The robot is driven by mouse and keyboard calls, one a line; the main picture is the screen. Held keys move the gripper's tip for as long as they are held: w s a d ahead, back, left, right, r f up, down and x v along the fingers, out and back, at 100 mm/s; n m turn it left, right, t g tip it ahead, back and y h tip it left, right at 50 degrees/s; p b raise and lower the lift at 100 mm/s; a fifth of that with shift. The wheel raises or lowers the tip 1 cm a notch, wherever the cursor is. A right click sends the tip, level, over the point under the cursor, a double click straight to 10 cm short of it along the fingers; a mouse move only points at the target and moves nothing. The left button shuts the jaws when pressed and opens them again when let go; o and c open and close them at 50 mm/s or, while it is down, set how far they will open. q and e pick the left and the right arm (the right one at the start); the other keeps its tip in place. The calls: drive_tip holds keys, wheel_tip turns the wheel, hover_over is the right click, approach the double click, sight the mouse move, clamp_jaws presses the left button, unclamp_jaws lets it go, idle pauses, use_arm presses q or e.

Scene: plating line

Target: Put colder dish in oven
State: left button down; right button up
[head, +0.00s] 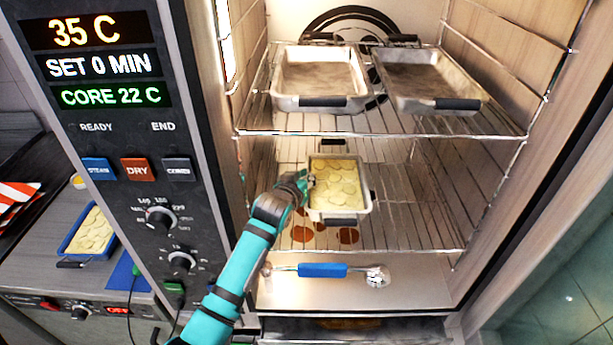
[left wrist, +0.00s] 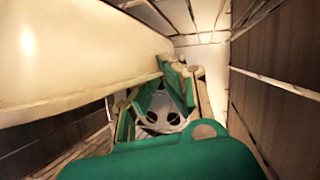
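A small white dish (head: 342,217) of pale yellow slices is inside the open oven, at the lower rack (head: 415,225). I cannot tell whether it rests fully on the bars. My left gripper (head: 303,184) reaches in from the left and is at the dish's left rim. In the left wrist view, the dish's cream wall (left wrist: 80,45) fills the upper left and meets the green-padded fingers (left wrist: 162,80), which appear closed on its edge; the wall partly hides the tips. A blue dish (head: 72,244) of similar slices stands outside on the left counter. My right gripper is not in view.
Two metal pans (head: 318,103) (head: 428,104) fill much of the upper rack (head: 375,125), above my arm. A blue-handled tool (head: 322,270) lies below the lower rack. The control panel (head: 120,130) reads 35 C, set 0 min, core 22 C. The lower rack's right side is clear.

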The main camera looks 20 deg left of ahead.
use_arm(q)
drive_tip(key=shift+w+f, duration=0.25)
drive_tip(key=shift+w, duration=0.25)
drive_tip(key=c, duration=2)
unclamp_jaws()
drive_tip(key=shift+a+f, duration=0.1)
drive_tip(key=shift+f, duration=0.2)
drive_tip(key=o, duration=0.5)
drive_tip(key=shift+s+r, duration=0.35)
drive_tip(key=shift+s, duration=0.15)
drive_tip(key=shift+w+f, duration=0.15)
drive_tip(key=shift+s, duration=0.25)
drive_tip(key=b+v, duration=0.2)
drive_tip(key=v, duration=0.8)
drive_tip(key=shift+s+b, duration=0.15)
drive_tip(key=shift+b, duration=0.25)
drive_tip(key=shift+s+r, duration=0.45)
drive_tip(key=shift+s, duration=0.1)
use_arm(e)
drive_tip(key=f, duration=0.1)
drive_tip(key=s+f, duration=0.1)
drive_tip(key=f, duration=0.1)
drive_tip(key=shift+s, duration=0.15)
use_arm(q)
drive_tip(key=shift+f, duration=0.1)
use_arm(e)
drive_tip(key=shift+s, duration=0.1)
